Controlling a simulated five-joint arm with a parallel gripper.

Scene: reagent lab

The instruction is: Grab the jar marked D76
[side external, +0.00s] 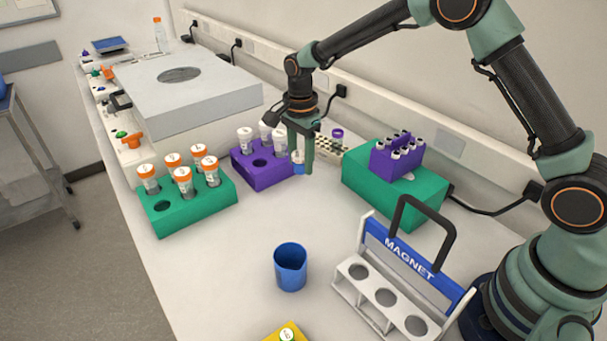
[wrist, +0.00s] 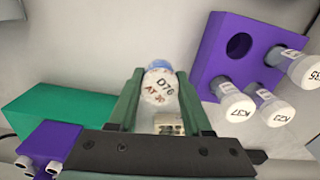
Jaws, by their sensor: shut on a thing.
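The jar marked D76 (wrist: 160,86) has a white cap with dark and red lettering and a blue body. It sits between the two green fingers of my gripper (wrist: 158,77) in the wrist view, which are shut on it. In the side external view my gripper (side external: 301,160) points down beside the right end of a purple rack (side external: 265,180). The jar (side external: 298,161) shows there partly behind a finger. I cannot tell whether its base touches the bench.
The purple rack (wrist: 211,65) holds white-capped tubes, including K37 (wrist: 237,109), and one empty hole. A green block (side external: 373,197) with a smaller purple rack stands right. A green rack (side external: 192,211) of orange-capped tubes, a blue cup (side external: 290,268) and a magnet stand (side external: 408,262) stand nearby.

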